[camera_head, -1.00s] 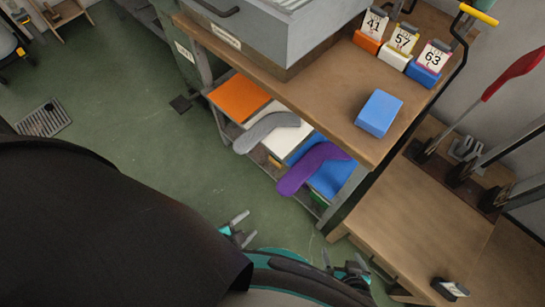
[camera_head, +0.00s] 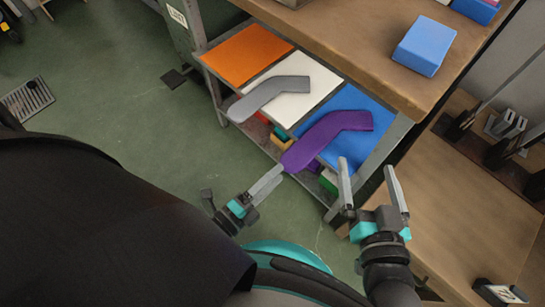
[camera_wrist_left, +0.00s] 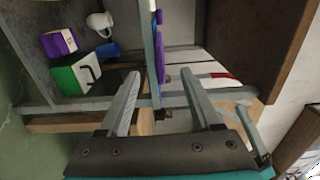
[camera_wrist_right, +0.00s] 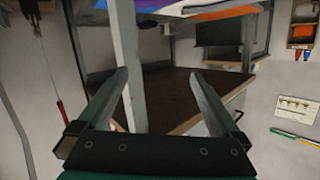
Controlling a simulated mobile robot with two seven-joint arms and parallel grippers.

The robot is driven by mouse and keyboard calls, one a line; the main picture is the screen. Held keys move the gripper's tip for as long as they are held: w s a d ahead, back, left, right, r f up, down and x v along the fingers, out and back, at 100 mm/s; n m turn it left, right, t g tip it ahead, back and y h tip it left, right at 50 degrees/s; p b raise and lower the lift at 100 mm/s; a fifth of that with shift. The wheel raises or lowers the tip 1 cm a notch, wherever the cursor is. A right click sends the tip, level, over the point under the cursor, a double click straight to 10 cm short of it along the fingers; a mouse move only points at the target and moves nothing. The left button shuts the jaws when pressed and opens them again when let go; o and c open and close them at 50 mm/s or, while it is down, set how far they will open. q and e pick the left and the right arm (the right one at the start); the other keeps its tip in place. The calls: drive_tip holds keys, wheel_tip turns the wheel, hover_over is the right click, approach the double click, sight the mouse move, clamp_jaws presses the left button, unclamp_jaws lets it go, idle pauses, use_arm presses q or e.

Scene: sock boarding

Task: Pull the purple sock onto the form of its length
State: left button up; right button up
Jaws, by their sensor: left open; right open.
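The purple sock (camera_head: 318,138) lies bent on the blue mat (camera_head: 352,98) of the shelf in the head view. Its lower end hangs past the shelf's front edge. My left gripper (camera_head: 274,178) is open beside that lower end; whether it touches the sock I cannot tell. A sliver of purple shows beyond its fingers in the left wrist view (camera_wrist_left: 159,75). My right gripper (camera_head: 367,170) is open and empty to the right of the sock, by the shelf's corner. The upright forms (camera_head: 518,141) stand at the right edge, cut off by the frame.
A grey sock (camera_head: 270,93) lies on a white mat (camera_head: 318,75), with an orange mat (camera_head: 245,54) left of it. A blue block (camera_head: 425,45) sits on the worktop above. A shelf post (camera_wrist_right: 128,60) rises ahead of my right gripper. The green floor at left is mostly clear.

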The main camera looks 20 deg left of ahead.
sight(293, 159)
use_arm(q)
drive_tip(key=x, duration=0.5)
drive_tip(key=shift+b, duration=0.35)
drive_tip(key=shift+x, duration=0.95)
use_arm(e)
drive_tip(key=shift+s+a+r+m+t+y, duration=0.15)
drive_tip(key=shift+s+a+r+t+y, duration=0.15)
drive_tip(key=shift+t, duration=0.2)
drive_tip(key=shift+s+a+r+m+t+y, duration=0.1)
drive_tip(key=shift+s+a+r+m+t, duration=0.1)
drive_tip(key=shift+r+t, duration=0.25)
drive_tip(key=shift+f, duration=0.1)
use_arm(q)
clamp_jaws()
wheel_tip(293, 159, up, 5)
drive_tip(key=p, duration=0.4)
drive_tip(key=shift+p, duration=0.4)
use_arm(e)
wheel_tip(293, 159, up, 5)
drive_tip(key=shift+f, duration=0.1)
